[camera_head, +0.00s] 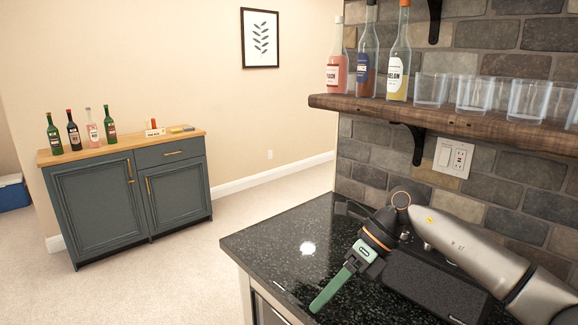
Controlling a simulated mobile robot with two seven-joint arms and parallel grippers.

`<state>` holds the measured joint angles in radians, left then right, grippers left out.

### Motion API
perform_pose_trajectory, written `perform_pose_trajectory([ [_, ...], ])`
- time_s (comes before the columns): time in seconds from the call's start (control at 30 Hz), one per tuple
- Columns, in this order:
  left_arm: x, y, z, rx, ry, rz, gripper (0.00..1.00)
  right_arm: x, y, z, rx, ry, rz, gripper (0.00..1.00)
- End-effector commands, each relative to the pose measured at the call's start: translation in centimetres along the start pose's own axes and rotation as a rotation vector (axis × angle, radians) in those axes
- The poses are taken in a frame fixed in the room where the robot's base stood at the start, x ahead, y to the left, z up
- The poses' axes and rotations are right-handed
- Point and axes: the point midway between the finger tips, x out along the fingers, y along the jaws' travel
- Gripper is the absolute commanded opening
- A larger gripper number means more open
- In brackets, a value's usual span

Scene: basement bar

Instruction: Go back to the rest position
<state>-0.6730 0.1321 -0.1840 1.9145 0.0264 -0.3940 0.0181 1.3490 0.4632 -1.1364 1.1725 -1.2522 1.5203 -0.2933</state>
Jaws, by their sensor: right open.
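My right arm comes in from the lower right over the black speckled counter (285,235). Its right gripper (330,257) is open and empty above the counter's left part, with a green strip on its near side and a dark part on its far side. I see nothing between the fingers. My left gripper is not in view.
A wooden shelf (450,121) with bottles (367,60) and clear glasses (431,90) juts from the stone wall above my arm. A dark block (435,285) lies by the arm. A blue-grey cabinet (100,205) with bottles stands across open carpet (190,270).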

Motion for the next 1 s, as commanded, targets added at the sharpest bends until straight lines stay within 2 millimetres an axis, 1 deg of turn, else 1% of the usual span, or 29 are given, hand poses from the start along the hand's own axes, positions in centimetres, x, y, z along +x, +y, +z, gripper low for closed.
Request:
perform_pose_trajectory([
  [0.03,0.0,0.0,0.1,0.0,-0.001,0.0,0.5,2.9,1.4,0.4,0.021,-0.063,0.096,0.61],
  [0.1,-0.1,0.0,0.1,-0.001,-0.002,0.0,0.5,5.5,3.3,1.4,0.065,-0.169,0.22,0.61],
  [0.2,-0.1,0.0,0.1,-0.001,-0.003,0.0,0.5,8.2,5.9,2.8,0.159,-0.322,0.392,0.61],
  [0.3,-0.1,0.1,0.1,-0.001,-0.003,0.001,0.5,9.6,7.8,3.9,0.287,-0.474,0.555,0.61],
  [0.33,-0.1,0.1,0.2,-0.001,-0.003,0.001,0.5,9.8,8.1,4.2,0.333,-0.52,0.603,0.61],
  [0.4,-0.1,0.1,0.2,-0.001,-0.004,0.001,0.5,10.1,8.6,4.6,0.449,-0.624,0.706,0.61],
  [0.47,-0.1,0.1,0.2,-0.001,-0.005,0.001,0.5,10.1,8.6,4.8,0.56,-0.711,0.79,0.61],
  [0.57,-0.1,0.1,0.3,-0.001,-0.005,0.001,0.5,10.0,7.6,4.5,0.766,-0.852,0.915,0.61],
  [0.63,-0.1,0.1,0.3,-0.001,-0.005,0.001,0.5,10.0,6.2,3.7,0.927,-0.944,0.99,0.61],
  [0.67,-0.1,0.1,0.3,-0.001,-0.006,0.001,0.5,10.0,5.5,3.2,0.998,-0.982,1.019,0.61],
  [0.77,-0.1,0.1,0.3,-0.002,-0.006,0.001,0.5,10.5,2.9,0.8,1.25,-1.103,1.101,0.61],
  [0.87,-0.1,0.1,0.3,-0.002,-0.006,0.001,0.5,11.6,0.0,-2.8,1.52,-1.214,1.158,0.61],
  [0.9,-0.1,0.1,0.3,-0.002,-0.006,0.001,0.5,12.2,-1.1,-4.5,1.633,-1.253,1.175,0.61],
  [0.97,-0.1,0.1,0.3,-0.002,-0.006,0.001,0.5,13.3,-2.6,-7.5,1.805,-1.309,1.19,0.61],
  [1.0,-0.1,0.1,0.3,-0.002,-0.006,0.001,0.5,14.2,-3.4,-9.8,1.924,-1.343,1.193,0.61],
])
